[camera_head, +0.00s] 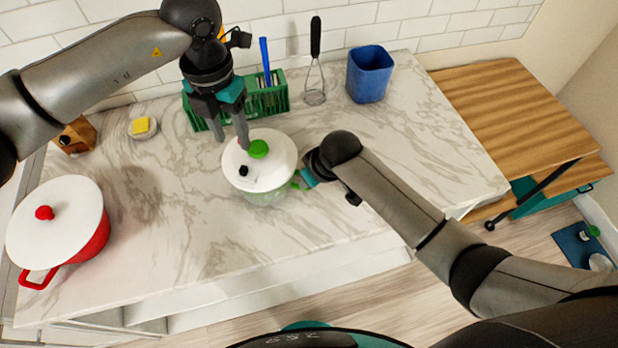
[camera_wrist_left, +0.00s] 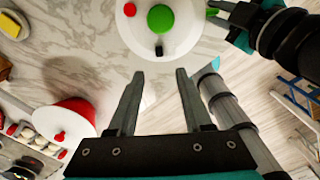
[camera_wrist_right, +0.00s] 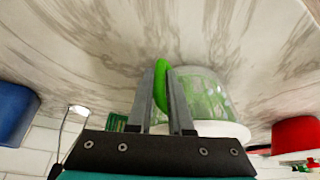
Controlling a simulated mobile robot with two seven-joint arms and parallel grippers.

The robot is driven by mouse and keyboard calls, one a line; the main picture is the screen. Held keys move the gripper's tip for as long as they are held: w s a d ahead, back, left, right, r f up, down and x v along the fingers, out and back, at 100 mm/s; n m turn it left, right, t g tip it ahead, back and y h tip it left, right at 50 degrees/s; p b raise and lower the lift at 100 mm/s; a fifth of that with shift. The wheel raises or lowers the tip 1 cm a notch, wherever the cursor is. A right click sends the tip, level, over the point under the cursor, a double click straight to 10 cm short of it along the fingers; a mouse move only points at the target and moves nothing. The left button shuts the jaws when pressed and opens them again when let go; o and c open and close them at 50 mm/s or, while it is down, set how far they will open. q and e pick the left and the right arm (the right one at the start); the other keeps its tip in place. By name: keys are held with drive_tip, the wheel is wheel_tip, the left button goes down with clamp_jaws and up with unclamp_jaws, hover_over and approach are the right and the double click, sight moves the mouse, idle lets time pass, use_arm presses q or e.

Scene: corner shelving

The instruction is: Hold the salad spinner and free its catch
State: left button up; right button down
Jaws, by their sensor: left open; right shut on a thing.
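The salad spinner has a clear bowl (camera_head: 268,198) and a white lid (camera_head: 283,155) with a green knob (camera_head: 258,149). A small black piece (camera_head: 243,170) stands on the lid near its edge; a red piece shows beside the knob. I cannot tell which is the catch. My left gripper (camera_head: 231,143) is open and empty above the lid's far left side. In the left wrist view the black piece (camera_wrist_left: 159,50) lies just beyond the fingertips. My right gripper (camera_wrist_right: 162,72) is shut on the spinner's green side handle (camera_wrist_right: 160,86).
A red pot (camera_head: 92,240) with a white lid stands at left. A green rack (camera_head: 268,101) is behind the spinner, with a whisk (camera_head: 315,85) and blue container (camera_head: 370,73) farther right. A yellow block (camera_head: 141,125) lies back left. The counter front is clear.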

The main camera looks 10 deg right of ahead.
use_arm(q)
drive_tip(key=shift+c, duration=0.3)
drive_tip(key=c, duration=0.5)
drive_tip(key=shift+w+a+m, duration=0.2)
drive_tip(key=shift+a+m, duration=0.1)
drive_tip(key=shift+m, duration=0.3)
clamp_jaws()
drive_tip(key=w+a+m+h, duration=0.1)
drive_tip(key=a+m, duration=0.3)
drive_tip(key=m, duration=0.4)
drive_tip(key=w+a+m+g+h, duration=0.1)
drive_tip(key=w+a+m, duration=0.1)
drive_tip(key=m, duration=0.6)
drive_tip(key=shift+w+a+r+h, duration=0.15)
drive_tip(key=shift+w+a+h, duration=0.2)
drive_tip(key=shift+a, duration=0.55)
